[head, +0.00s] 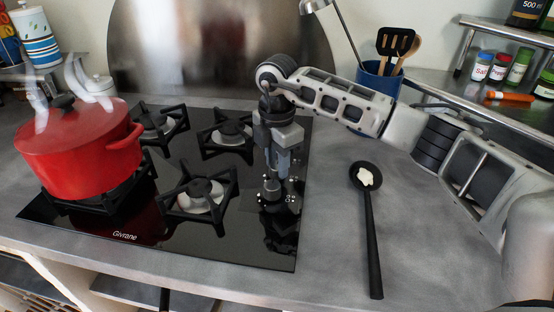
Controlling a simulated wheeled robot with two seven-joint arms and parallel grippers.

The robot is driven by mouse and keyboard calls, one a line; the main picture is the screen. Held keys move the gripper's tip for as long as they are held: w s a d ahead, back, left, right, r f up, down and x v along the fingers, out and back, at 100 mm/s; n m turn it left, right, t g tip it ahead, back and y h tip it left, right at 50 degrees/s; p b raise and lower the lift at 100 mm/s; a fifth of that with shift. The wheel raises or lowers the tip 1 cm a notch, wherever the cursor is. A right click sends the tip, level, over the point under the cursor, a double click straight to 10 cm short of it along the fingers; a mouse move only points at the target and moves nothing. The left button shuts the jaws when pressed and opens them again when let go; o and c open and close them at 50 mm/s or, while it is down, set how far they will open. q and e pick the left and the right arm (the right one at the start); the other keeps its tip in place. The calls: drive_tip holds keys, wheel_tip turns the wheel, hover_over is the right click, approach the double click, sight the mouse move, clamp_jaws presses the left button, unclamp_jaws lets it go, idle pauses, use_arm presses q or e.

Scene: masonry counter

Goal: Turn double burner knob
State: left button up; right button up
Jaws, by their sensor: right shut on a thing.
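The black glass cooktop (150,235) has several burners with black grates and the word "Givrane" at its front edge. My right gripper (273,188) points down over the cooktop's right side. It is shut on a small control knob (272,196), which it mostly hides. White markings show around the knob on the glass. I cannot tell how far the knob is turned. My left gripper is not in view.
A red lidded pot (75,155) stands steaming on the front left burner. A black spoon (370,230) with something white in its bowl lies on the grey counter (330,250), right of the cooktop. A blue utensil holder (378,82) and a spice shelf (510,33) stand behind.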

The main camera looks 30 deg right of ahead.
drive_tip(key=o, duration=1)
wheel_tip(320, 180, up, 16)
drive_tip(key=shift+s+f, duration=0.1)
idle(0.4)
